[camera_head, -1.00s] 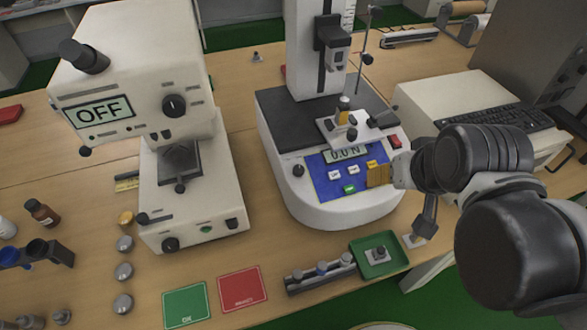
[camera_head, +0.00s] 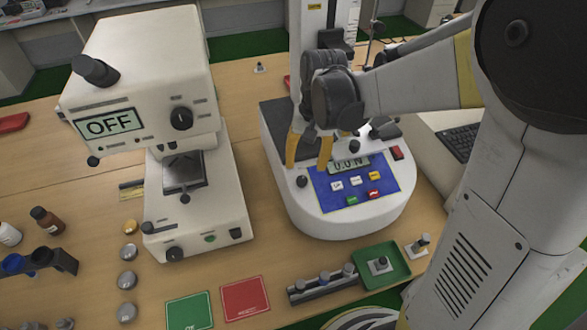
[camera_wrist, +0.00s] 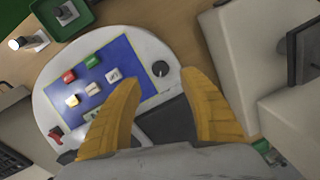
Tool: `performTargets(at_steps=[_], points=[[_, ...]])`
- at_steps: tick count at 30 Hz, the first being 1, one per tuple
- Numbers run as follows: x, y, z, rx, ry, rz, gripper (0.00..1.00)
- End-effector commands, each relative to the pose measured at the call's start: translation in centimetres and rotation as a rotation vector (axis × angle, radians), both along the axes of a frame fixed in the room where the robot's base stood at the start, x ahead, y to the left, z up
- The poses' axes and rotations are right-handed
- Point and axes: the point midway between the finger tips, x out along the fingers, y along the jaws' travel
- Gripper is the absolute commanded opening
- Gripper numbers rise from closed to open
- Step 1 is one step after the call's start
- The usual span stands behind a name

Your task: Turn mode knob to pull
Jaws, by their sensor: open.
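The force tester (camera_head: 350,222) has a blue panel with coloured buttons and a display reading about 0.0 N, partly hidden by my gripper. A black knob (camera_head: 302,181) sits on its base left of the panel. It also shows in the wrist view (camera_wrist: 160,69) with a pale pointer mark. I cannot read a mode label beside it. My gripper (camera_head: 308,158) is open and empty, its yellow fingers pointing down over the tester. In the wrist view my fingertips (camera_wrist: 162,76) lie either side of the knob's line, apart from it.
A white instrument (camera_head: 145,80) reading OFF stands at the left. The tester's column (camera_head: 312,40) rises behind my gripper. Green (camera_head: 188,312) and red (camera_head: 245,298) mats, a sample rack (camera_head: 322,284) and a green tray (camera_head: 395,262) lie in front.

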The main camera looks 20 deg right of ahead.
Motion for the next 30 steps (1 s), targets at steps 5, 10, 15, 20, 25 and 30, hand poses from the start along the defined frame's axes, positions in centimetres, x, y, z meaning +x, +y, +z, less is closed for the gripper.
performTargets(at_steps=[5,10,15,20,25,30], points=[[0.2,0.4,-4.1,0.000,-0.001,0.001,0.50],[0.2,0.6,-6.4,-0.001,-0.002,0.001,0.50],[0.2,0.7,-7.4,-0.001,-0.002,0.001,0.50],[0.2,0.7,-7.4,-0.001,-0.002,0.001,0.50],[0.2,0.7,-7.4,-0.001,-0.002,0.001,0.30],[0.2,0.7,-7.4,-0.001,-0.002,0.001,0.00]])
